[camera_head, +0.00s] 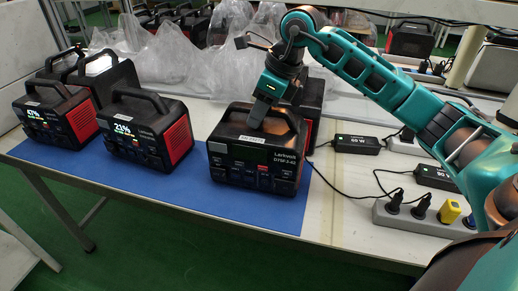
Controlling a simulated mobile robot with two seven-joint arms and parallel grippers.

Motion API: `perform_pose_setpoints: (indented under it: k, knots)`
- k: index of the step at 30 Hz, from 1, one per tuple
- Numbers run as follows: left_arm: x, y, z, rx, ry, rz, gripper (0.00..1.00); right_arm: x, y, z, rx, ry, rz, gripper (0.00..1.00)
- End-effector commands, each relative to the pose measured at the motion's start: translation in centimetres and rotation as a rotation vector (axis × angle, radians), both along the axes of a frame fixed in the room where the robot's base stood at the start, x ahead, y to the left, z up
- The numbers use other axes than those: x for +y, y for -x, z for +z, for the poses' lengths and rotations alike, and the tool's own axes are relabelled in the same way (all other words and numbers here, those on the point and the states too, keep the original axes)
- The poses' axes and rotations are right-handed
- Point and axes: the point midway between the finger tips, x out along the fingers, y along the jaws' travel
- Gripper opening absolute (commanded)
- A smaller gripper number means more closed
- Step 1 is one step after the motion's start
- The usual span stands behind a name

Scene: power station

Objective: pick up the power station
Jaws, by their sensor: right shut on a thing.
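A black power station (255,168) with red side trim and a top handle stands on the blue mat (190,192) near its right end. My right gripper (258,120) comes down from above and is shut on the top handle of this power station. The power station appears to rest on the mat. Two more power stations stand to its left, one showing 21% (148,130) and one showing 47% (57,115). My left gripper is not in view.
A power strip (425,216) with plugs lies at the right, with black adapters (357,144) and cables nearby. Clear plastic bags (160,55) lie behind the stations. Another dark unit stands close behind the gripped one. The mat's front strip is bare.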

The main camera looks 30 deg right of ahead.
Motion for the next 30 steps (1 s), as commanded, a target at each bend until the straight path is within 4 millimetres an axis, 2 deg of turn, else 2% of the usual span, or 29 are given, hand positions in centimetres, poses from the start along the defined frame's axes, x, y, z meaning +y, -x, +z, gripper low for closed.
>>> perform_pose_setpoints:
  k: [12, 17, 23, 30]
  knots:
    - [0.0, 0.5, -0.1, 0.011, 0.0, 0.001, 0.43, 0.0, -0.2, 0.8, -0.017, -0.005, -0.001, 0.0]
    - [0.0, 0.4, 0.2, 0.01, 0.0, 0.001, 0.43, 0.0, -0.2, 1.8, -0.019, -0.004, -0.002, 0.0]
    - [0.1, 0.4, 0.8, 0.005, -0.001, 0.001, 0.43, 0.0, -0.3, 5.1, -0.022, -0.006, -0.002, 0.0]
    - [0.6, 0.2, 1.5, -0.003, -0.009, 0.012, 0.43, 0.0, -0.2, 10.8, -0.023, -0.006, -0.001, 0.0]
